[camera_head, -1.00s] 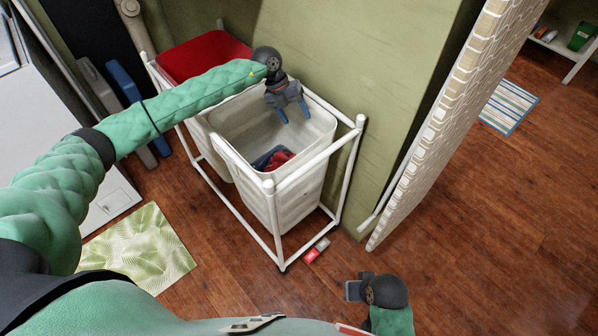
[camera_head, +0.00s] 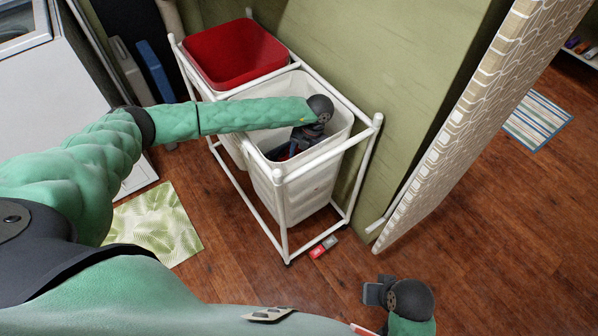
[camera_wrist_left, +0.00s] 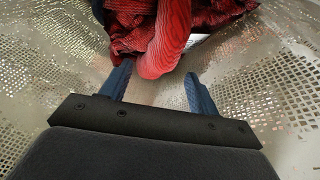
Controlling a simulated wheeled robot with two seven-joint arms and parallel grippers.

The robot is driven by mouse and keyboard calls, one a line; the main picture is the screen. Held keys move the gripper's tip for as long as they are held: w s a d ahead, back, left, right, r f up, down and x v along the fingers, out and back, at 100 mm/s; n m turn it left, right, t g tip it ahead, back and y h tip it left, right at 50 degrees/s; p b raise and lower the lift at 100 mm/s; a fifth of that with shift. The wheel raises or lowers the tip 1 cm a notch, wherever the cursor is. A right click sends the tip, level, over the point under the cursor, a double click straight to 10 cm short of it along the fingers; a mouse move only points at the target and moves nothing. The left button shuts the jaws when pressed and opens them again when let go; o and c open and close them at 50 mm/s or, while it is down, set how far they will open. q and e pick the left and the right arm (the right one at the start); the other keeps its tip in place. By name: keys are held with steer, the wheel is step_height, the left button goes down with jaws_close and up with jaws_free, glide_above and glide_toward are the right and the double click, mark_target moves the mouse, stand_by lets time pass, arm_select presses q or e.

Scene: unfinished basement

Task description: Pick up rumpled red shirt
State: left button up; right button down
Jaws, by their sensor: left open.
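The rumpled red shirt (camera_wrist_left: 172,38) lies in the bottom of the white hamper bin (camera_head: 333,152), with a darker checked red part beside it in the left wrist view. My left gripper (camera_wrist_left: 158,88) is down inside this bin, open, its two blue fingers pointing at the shirt. A fold of the shirt hangs close to the gap between the fingers; I cannot tell whether they touch. In the head view my left arm and gripper (camera_head: 300,143) hide most of the bin's contents. My right gripper (camera_head: 372,294) is low at the bottom right, away from the hamper.
A red bin (camera_head: 225,70) stands beside the white one in a white pipe frame (camera_head: 283,222). A green wall is behind, and a patterned partition (camera_head: 470,110) is at the right. A small red and grey object (camera_head: 323,247) lies on the floor. Open wood floor is at the right.

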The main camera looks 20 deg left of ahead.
arm_select(q)
steer(key=shift+x, duration=1.35)
jaws_close()
steer(key=shift+w, duration=0.1)
arm_select(e)
steer(key=shift+s+d+r, duration=0.2)
steer(key=shift+d+r, duration=0.25)
steer(key=shift+r, duration=0.1)
arm_select(q)
steer(key=shift+r, duration=0.15)
